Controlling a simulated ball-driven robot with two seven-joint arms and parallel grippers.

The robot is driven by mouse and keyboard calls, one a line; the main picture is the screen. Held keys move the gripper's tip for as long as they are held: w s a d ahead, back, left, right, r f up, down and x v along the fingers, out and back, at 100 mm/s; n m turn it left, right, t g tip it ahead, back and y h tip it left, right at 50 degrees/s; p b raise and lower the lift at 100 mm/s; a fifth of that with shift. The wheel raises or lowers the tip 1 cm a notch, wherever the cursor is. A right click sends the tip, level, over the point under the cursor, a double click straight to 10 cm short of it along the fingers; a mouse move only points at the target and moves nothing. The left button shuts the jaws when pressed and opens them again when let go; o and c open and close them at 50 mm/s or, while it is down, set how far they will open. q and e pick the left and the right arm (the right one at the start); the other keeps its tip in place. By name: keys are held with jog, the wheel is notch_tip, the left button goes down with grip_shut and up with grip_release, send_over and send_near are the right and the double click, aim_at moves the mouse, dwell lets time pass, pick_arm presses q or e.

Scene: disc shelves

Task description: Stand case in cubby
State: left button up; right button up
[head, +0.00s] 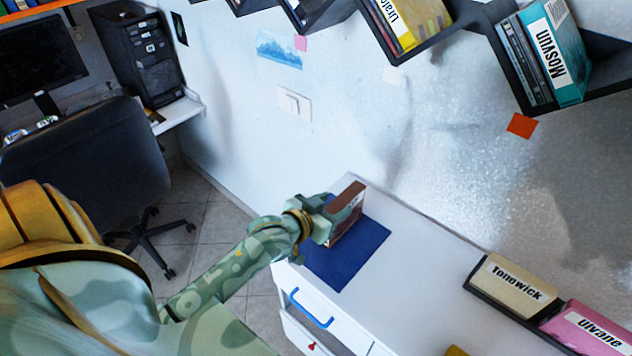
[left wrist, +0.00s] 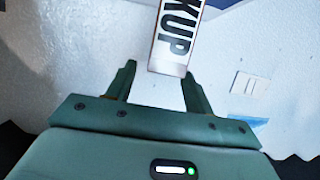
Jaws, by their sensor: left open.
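A brown case (head: 346,224) stands on a blue mat (head: 352,262) on the white cabinet. My left gripper (head: 333,206) is at the case in the head view and hides part of it. In the left wrist view the case (left wrist: 176,38) shows a white label ending in "KUP". There my left gripper (left wrist: 159,76) is open, with the case's near end at its fingertips; I cannot tell whether they touch. Dark wall cubbies hang above: one (head: 607,84) holds a teal "Mosyun" case and dark cases, another (head: 437,45) holds yellow ones. My right gripper is not in view.
A dark tray (head: 480,289) with cream "Tonowick" and pink "Ulvane" cases sits on the cabinet's right part. The cabinet top between mat and tray is clear. An office chair (head: 90,155) and desk (head: 180,112) stand at left. An orange note (head: 522,125) is on the wall.

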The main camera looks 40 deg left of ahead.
pick_arm(q)
jog(key=p+v, duration=0.1)
jog(key=v, duration=0.7)
jog(key=shift+s, duration=0.25)
jog(key=shift+r, duration=0.1)
